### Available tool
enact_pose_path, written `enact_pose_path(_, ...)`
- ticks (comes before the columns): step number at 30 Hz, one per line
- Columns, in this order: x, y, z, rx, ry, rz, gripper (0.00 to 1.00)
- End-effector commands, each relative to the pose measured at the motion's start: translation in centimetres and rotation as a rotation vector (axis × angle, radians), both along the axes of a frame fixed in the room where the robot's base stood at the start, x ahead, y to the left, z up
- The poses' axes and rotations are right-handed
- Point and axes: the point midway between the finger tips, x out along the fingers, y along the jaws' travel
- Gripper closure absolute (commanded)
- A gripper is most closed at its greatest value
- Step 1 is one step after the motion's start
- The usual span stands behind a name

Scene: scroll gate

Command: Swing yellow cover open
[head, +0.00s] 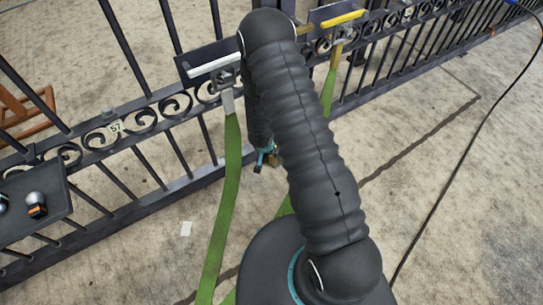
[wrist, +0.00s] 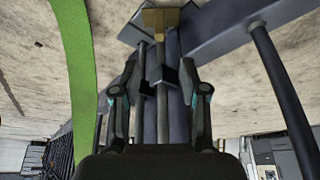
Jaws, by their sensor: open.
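A yellow bar (head: 343,19), which looks like the yellow cover, lies along a dark plate on the gate at the top of the head view. A brass-coloured fitting (head: 338,47) hangs below it, with a green strap running down. My gripper (head: 265,157) is low beside the gate, left of the yellow bar and partly hidden behind my arm. In the wrist view my gripper (wrist: 160,76) is open, its two fingers apart. A brass-coloured block (wrist: 160,20) shows beyond the fingertips, in line with a bar; I cannot tell whether they touch. The yellow bar is not clear in the wrist view.
The dark scrolled gate (head: 145,120) crosses the head view diagonally. A white bar (head: 212,66) sits on another plate, with a green strap (head: 222,215) below. A dark tray (head: 48,212) with small items is at left. A cable (head: 478,125) crosses the right floor.

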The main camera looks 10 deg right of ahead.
Motion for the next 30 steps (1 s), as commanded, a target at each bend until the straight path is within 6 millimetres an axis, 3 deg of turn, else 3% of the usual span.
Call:
enact_pose_path(5, 0.5, -0.4, -1.9, -0.002, 0.001, -0.001, 0.56)
enact_pose_path(21, 3.7, -2.1, -10.6, 0.0, 0.001, -0.001, 0.56)
enact_pose_path(30, 4.5, -2.5, -12.6, -0.001, 0.0, 0.0, 0.56)
